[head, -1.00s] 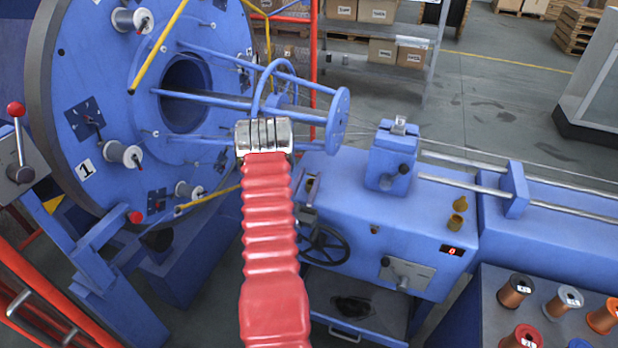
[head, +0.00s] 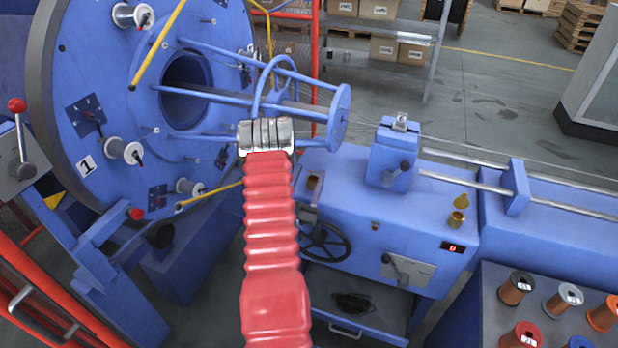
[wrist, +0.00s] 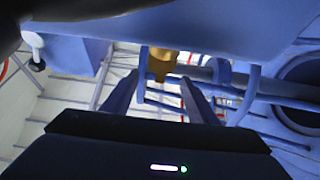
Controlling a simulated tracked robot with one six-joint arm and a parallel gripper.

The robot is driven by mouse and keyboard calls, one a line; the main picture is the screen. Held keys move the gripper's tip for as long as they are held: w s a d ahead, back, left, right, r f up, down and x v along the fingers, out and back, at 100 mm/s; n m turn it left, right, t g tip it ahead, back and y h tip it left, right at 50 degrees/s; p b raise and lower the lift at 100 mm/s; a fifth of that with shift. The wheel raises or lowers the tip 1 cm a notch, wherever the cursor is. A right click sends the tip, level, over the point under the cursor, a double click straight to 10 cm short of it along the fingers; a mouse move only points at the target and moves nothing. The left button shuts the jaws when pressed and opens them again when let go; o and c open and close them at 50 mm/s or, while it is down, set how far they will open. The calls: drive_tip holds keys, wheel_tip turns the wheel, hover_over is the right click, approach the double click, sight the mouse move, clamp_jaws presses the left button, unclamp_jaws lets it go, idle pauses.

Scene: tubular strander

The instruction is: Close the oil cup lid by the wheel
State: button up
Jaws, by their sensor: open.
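A brass oil cup (head: 457,219) stands on the blue machine bed, with its yellow lid (head: 461,202) raised above it. A small brownish fitting (head: 314,184) sits nearer the dark handwheel (head: 324,246), beside my arm; I cannot tell if it is a second cup. In the wrist view a brass piece (wrist: 161,64) shows beyond and between the fingertips of my gripper (wrist: 160,84), below a blue surface. My gripper is open and nothing is between its fingers. In the head view my red-sleeved arm and silver wrist hide the fingers.
The big blue disc (head: 85,115) with spools fills the left. A blue tube frame (head: 338,118) stands just beyond my wrist. A blue block (head: 392,158) stands on the bed. Copper spools (head: 515,288) sit at lower right. Open floor (head: 485,85) lies behind.

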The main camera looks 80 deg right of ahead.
drive_tip(key=shift+r, duration=0.1)
drive_tip(key=shift+r, duration=4.85)
drive_tip(key=shift+w, duration=0.1)
